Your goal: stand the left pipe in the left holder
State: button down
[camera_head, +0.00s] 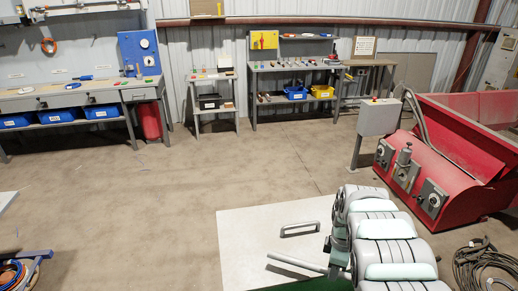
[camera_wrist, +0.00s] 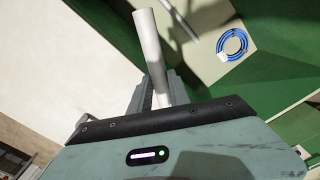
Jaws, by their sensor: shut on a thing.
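My gripper (camera_wrist: 160,88) is shut on a light grey pipe (camera_wrist: 150,48). In the wrist view the pipe sticks out past the fingers. In the head view the same pipe (camera_head: 295,264) points out to the left of my gripper (camera_head: 338,262), nearly level and slightly tilted. A second thin grey rod or pipe (camera_wrist: 178,17) shows in the wrist view, apart from the held one and partly cut off by the frame's top. I cannot make out either holder in these views; my arm hides part of the work area in the head view.
A blue cable coil (camera_wrist: 232,44) lies on a pale board (camera_wrist: 208,62) beside a green surface (camera_wrist: 275,75). A red machine (camera_head: 450,160) stands at right. Open floor (camera_head: 150,210) lies to the left.

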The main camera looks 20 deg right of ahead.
aim_at(299, 262)
jog(key=w+a+r, duration=0.1)
jog(key=w+a, duration=0.1)
jog(key=w+a+r+m, duration=0.1)
jog(key=w+a, duration=0.1)
jog(key=a, duration=0.1)
jog(key=w+a+r+m, duration=0.1)
jog(key=w+a, duration=0.1)
jog(key=a, duration=0.1)
jog(key=shift+w+a+r, duration=0.15)
jog(key=shift+a+r, duration=0.1)
jog(key=w+a+r+m, duration=0.2)
jog(key=a+r+m, duration=0.15)
jog(key=a, duration=0.65)
jog(key=w+a+r+m, duration=0.2)
jog(key=a+r, duration=0.2)
jog(key=a, duration=0.5)
jog(key=w+a+r+m, duration=0.1)
jog(key=a+r+m, duration=0.25)
jog(key=a, duration=0.65)
notch_tip(299, 262, up, 34)
jog(key=p, duration=3.3)
jog(key=shift+a+f+n, duration=0.25)
jog(key=shift+n, duration=0.15)
jog(key=shift+w, duration=0.1)
